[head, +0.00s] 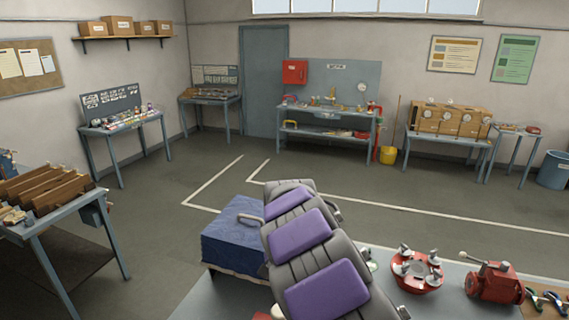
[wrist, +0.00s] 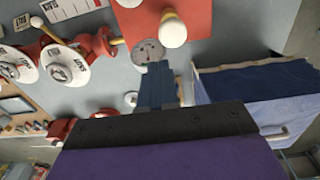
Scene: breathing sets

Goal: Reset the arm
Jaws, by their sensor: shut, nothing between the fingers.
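My arm, grey with purple pads, rises from the bottom middle of the head view in front of the near table. My gripper (wrist: 158,72) shows in the wrist view as two blue fingers pressed together with nothing between them. The fingertips are close to a round gauge (wrist: 147,52) in the picture; I cannot tell whether they touch it. The gripper's fingers cannot be made out in the head view.
A blue box (head: 235,240) stands left of my arm, also in the wrist view (wrist: 250,105). Red valve parts (head: 418,272) and a red pump (head: 494,282) are on the near table, right of my arm. A bench (head: 60,215) with wooden pieces stands left. Open floor (head: 400,220) lies beyond.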

